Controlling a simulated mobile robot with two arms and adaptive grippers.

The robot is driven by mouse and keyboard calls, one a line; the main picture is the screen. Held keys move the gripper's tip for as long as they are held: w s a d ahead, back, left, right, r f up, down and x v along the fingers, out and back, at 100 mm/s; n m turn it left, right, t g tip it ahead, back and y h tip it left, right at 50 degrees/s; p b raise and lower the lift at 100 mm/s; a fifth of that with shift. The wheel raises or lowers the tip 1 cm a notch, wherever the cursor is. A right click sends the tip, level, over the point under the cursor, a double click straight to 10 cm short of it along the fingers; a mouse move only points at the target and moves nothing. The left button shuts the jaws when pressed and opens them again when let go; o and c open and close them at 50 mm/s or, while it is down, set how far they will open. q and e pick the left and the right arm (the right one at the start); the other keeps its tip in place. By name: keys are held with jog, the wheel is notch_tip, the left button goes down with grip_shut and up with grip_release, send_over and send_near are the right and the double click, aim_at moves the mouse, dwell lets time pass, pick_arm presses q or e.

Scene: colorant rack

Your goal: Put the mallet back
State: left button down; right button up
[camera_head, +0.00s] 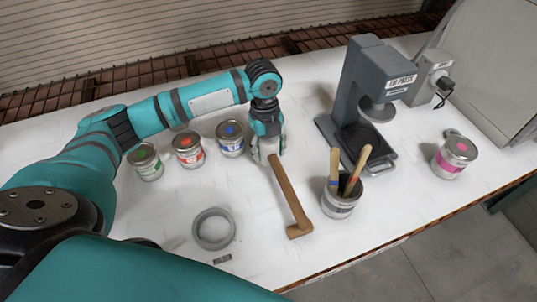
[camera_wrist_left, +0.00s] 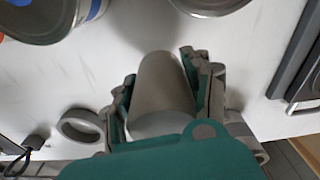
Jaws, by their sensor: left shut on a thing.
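The mallet shows in the head view as a brown wooden handle (camera_head: 287,193) slanting down from my left gripper (camera_head: 265,153) toward the table's front edge, with a wider brown end at the bottom. My left gripper is shut on its upper end. In the left wrist view a grey cylinder (camera_wrist_left: 162,95), seemingly the mallet's head, sits between the fingers. The fingers hide much of the upper end in the head view. I cannot tell whether the mallet touches the table. My right gripper is not in view.
Several paint cans stand left of the gripper, one blue-labelled (camera_head: 230,139). A grey ring (camera_head: 213,229) lies in front. A can with brushes (camera_head: 340,200) stands just right of the handle. The lid press (camera_head: 365,85) is behind it; a pink-labelled can (camera_head: 455,156) is at right.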

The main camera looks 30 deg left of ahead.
pick_arm(q)
notch_tip(320, 180, down, 3)
jog(key=shift+w+d+f+p, duration=0.1)
jog(key=shift+d+p, duration=0.05)
jog(key=shift+p, duration=0.2)
jog(key=shift+f, duration=0.1)
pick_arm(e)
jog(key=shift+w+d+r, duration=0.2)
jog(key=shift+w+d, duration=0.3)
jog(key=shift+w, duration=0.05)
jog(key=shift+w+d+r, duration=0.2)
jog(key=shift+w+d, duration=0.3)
pick_arm(q)
jog(key=shift+f, duration=0.1)
